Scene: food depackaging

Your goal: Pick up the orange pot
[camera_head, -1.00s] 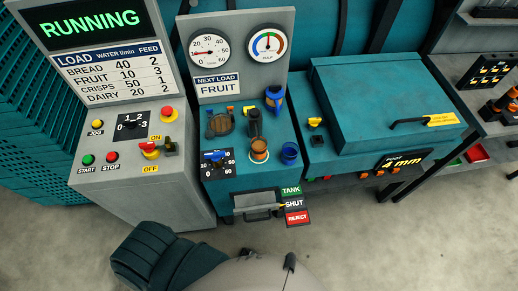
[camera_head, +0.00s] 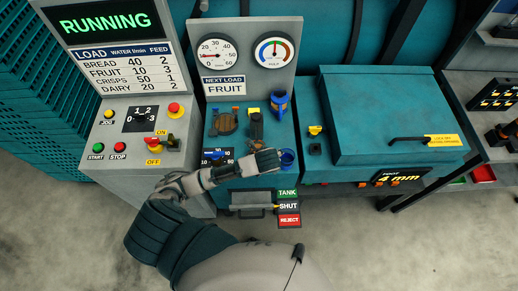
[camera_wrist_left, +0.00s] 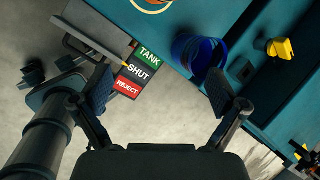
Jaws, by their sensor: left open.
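The orange pot is hidden in the head view behind my left gripper (camera_head: 266,161), which reaches over the front of the teal console (camera_head: 256,184). In the left wrist view only part of a pale ring (camera_wrist_left: 152,8) with an orange edge shows at the top edge; I cannot tell how much of it is the pot. My left gripper (camera_wrist_left: 158,80) is open there, its two fingers wide apart with nothing between them. A blue pot (camera_head: 288,157) stands just right of the gripper; it also shows beyond the right finger in the left wrist view (camera_wrist_left: 190,52). My right gripper is not in view.
A drawer handle (camera_head: 253,208) and a TANK/SHUT/REJECT sign (camera_head: 288,207) stick out of the console's front below the gripper. Dark and blue valve handles (camera_head: 279,104) stand behind it. A teal lidded box (camera_head: 385,115) is at the right, and a grey control panel (camera_head: 135,150) at the left.

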